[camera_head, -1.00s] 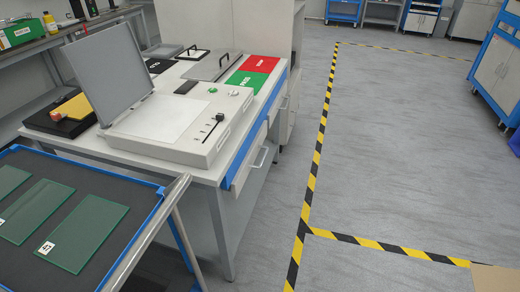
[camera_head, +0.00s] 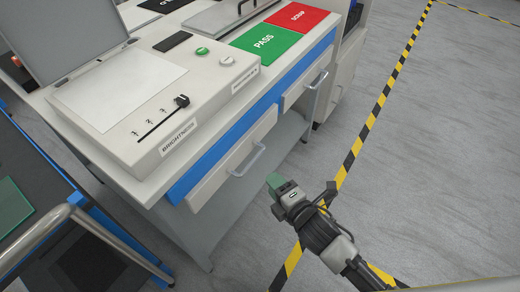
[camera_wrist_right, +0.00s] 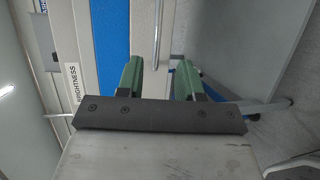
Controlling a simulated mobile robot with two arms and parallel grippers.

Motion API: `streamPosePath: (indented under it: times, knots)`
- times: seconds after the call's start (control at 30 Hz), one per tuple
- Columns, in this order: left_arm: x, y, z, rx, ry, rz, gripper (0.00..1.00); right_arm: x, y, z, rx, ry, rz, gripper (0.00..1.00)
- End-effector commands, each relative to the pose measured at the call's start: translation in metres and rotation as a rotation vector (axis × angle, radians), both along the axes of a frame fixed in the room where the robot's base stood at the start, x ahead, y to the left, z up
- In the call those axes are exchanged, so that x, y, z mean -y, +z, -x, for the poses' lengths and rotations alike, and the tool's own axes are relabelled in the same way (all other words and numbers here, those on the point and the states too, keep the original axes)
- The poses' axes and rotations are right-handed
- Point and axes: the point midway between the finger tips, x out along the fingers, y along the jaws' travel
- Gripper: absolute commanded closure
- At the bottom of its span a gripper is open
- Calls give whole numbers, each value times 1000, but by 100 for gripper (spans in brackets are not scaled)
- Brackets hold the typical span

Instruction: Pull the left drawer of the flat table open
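The flat table (camera_head: 215,250) has two white drawers along its blue-edged front. The left drawer (camera_head: 222,172) is the nearer one and looks closed; its grey bar handle (camera_head: 249,160) sticks out from the front. My right gripper (camera_head: 276,184) is in front of this handle, lower and to the right in the head view. In the right wrist view, the green fingers of my right gripper (camera_wrist_right: 159,72) are apart. The handle (camera_wrist_right: 157,35) lies in line with the gap between them, ahead of the tips, with nothing held. My left gripper is out of view.
The right drawer (camera_head: 302,85) has its own handle (camera_head: 317,82) and looks closed. A light box (camera_head: 150,110) with a brightness slider stands on the table. A cart with a metal rail (camera_head: 40,238) is at the lower left. Grey floor on the right is clear.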

Motion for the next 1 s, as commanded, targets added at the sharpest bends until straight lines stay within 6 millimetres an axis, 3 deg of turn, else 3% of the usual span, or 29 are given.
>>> streamPosePath:
  times: [0.17, 0.6, 1.0]
  knots:
    - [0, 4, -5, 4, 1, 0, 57, -9, -1, -14, 9, 3, 2, 64]
    - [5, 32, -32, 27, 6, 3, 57, -48, -16, -79, 6, 1, 2, 64]
    - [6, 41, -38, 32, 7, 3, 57, -55, -18, -90, 4, 2, 1, 64]
